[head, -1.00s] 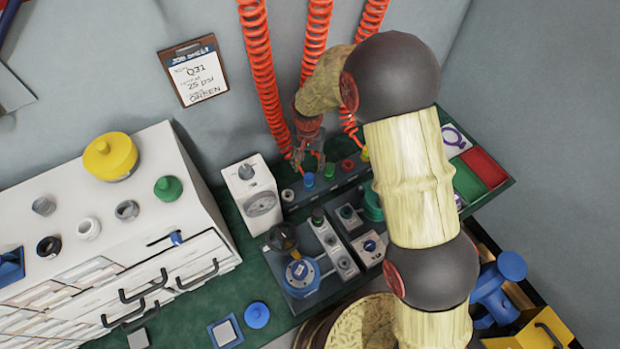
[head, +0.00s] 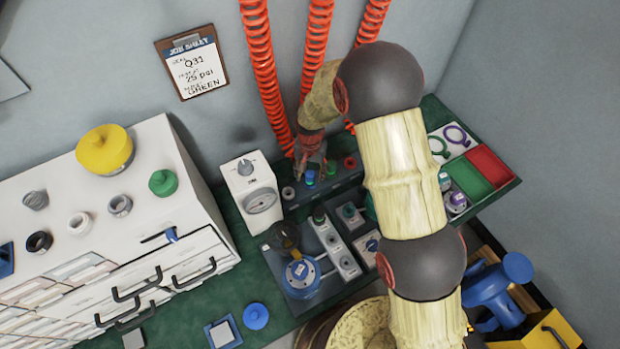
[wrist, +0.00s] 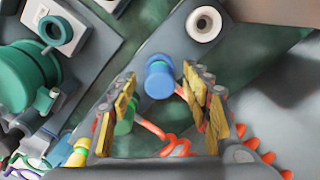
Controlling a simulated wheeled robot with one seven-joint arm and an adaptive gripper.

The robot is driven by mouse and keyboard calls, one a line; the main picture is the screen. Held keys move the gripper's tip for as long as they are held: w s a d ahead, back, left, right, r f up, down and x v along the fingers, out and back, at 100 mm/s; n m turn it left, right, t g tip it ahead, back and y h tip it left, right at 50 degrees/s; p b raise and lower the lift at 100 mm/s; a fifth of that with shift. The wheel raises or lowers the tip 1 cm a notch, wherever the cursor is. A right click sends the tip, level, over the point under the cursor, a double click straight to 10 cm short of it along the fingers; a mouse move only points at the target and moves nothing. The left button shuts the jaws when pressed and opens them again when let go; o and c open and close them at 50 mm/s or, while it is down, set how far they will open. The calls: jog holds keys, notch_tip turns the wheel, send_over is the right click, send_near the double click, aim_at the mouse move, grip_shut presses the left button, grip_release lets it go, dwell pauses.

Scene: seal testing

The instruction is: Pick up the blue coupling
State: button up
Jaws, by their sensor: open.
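The blue coupling (head: 310,178) stands upright on the grey strip at the back of the bench, in a row with other couplings. In the wrist view the blue coupling (wrist: 159,79) lies just beyond and between the two yellow-padded fingers. My gripper (wrist: 160,100) is open, with nothing held between its fingers. In the head view my gripper (head: 311,160) hangs just above and behind the blue coupling, pointing down at the strip. Whether a finger touches the coupling cannot be told.
A green coupling (head: 332,167) and a red one (head: 349,162) stand to the right on the strip; a white ring (head: 288,193) is to the left. A gauge box (head: 252,192) stands further left. Orange coiled hoses (head: 266,75) hang behind. Test fixtures (head: 303,272) fill the bench in front.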

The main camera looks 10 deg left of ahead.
jog(key=shift+c, duration=0.9)
grip_shut()
